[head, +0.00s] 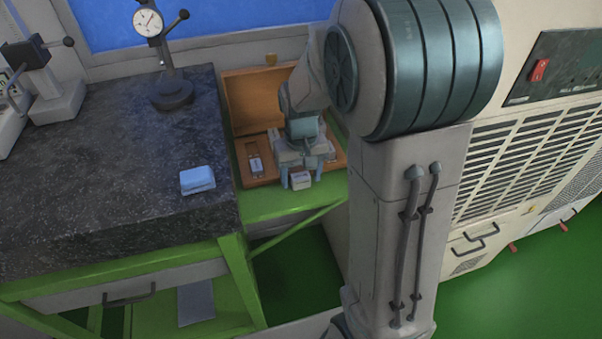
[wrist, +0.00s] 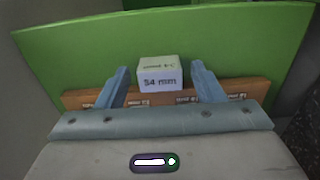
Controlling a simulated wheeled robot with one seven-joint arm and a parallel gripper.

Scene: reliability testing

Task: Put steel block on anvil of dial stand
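A small pale steel block (wrist: 160,78) marked "34 mm" shows in the wrist view. In the head view, the block (head: 300,180) is at the front edge of the open wooden case. My gripper (head: 302,178) points down over this edge. Its two fingers (wrist: 160,88) are open, one to each side of the block, with a narrow gap on both sides. Whether the block rests on the green ledge is hard to tell. The dial stand (head: 170,75) stands at the back of the granite plate, its round dial on top and its dark round anvil (head: 171,93) low down.
The wooden case (head: 262,98) has its lid up and another labelled block (head: 256,166) inside. A light blue pad (head: 197,180) lies on the granite plate (head: 100,200). Other gauges (head: 50,85) stand at the far left. The plate's middle is clear. A cabinet (head: 520,130) is at right.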

